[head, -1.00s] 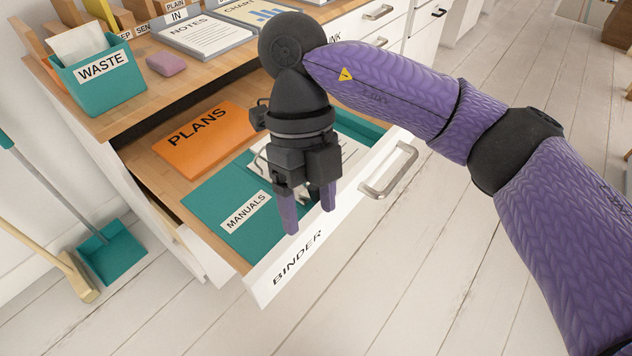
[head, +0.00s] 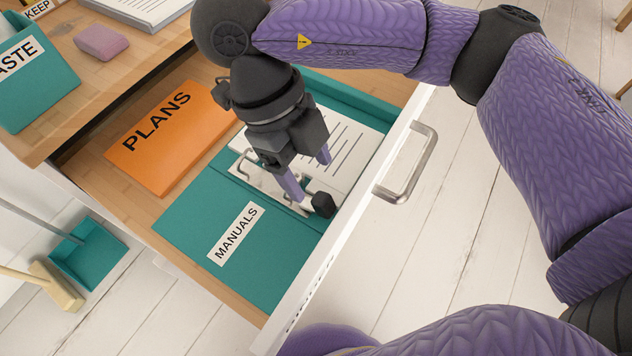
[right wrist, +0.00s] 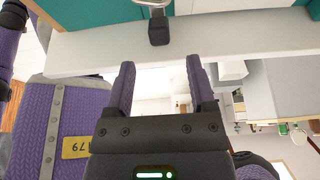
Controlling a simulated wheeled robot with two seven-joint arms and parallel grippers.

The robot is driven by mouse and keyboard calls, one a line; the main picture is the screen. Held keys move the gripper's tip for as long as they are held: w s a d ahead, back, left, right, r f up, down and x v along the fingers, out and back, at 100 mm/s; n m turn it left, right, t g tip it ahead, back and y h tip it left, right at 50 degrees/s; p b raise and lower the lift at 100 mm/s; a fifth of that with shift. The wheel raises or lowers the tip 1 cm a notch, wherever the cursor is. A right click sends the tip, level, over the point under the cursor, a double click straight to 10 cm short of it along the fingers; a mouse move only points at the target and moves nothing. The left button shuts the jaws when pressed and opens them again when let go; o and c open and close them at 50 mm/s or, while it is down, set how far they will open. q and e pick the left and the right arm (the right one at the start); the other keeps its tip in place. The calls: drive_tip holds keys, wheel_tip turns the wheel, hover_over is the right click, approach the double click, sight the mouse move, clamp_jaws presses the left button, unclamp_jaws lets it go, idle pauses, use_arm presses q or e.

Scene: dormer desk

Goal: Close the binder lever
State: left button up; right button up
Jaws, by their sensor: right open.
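The teal binder (head: 180,222), labelled MANUALS, lies open in the drawer with white sheets (head: 345,140) on its far side. Its metal rings (head: 240,160) show partly behind my gripper. The binder lever is a metal arm with a black knob (head: 323,205), close to the drawer front. The knob also shows in the right wrist view (right wrist: 158,30), beyond the fingers and roughly centred between them. My right gripper (head: 310,176) is open and empty, over the binder beside the lever; its fingers also show in the right wrist view (right wrist: 162,70). My left gripper is not seen.
The open drawer has a white front (head: 350,215) with a metal handle (head: 408,165). An orange PLANS folder (head: 165,135) lies beside the binder. The desktop holds a teal waste bin (head: 35,75) and a pink eraser (head: 101,41). A dustpan (head: 88,255) stands on the floor.

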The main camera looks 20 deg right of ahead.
sight(322, 198)
drive_tip(key=b+x, duration=0.2)
drive_tip(key=x, duration=0.4)
drive_tip(key=shift+f+b, duration=0.1)
drive_tip(key=shift+b, duration=0.2)
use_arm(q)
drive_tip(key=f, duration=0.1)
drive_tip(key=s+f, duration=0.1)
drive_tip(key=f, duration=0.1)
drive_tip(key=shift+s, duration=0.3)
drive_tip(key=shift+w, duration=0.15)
use_arm(e)
drive_tip(key=shift+c, duration=1.1)
drive_tip(key=c, duration=0.5)
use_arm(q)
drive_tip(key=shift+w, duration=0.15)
use_arm(e)
drive_tip(key=shift+s, duration=0.1)
clamp_jaws()
